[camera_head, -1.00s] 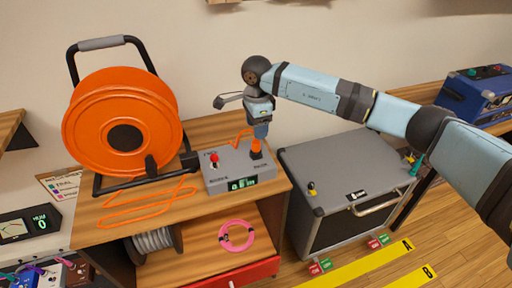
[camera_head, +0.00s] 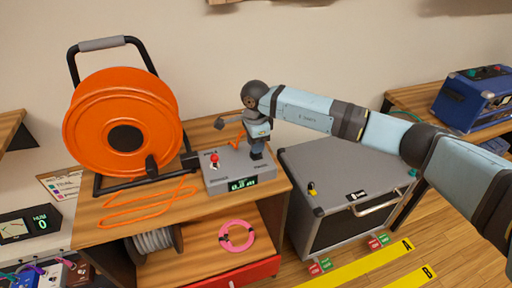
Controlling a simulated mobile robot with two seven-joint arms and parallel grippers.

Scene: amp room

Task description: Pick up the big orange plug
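The big orange plug stands in the top of a grey box (camera_head: 226,177) on the wooden cabinet, but my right gripper now covers it. Only its orange cord (camera_head: 236,141) shows, just left of the gripper. My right gripper (camera_head: 257,155) points down over the right end of the box, at the plug's place. Its fingertips are too small and hidden to tell whether they are closed on the plug. My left gripper is out of view.
A large orange cable reel (camera_head: 125,105) stands left of the box. Loose orange cable (camera_head: 150,198) lies in front of it. A grey amplifier (camera_head: 345,165) stands to the right, under my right arm. A red switch (camera_head: 214,160) rises from the box.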

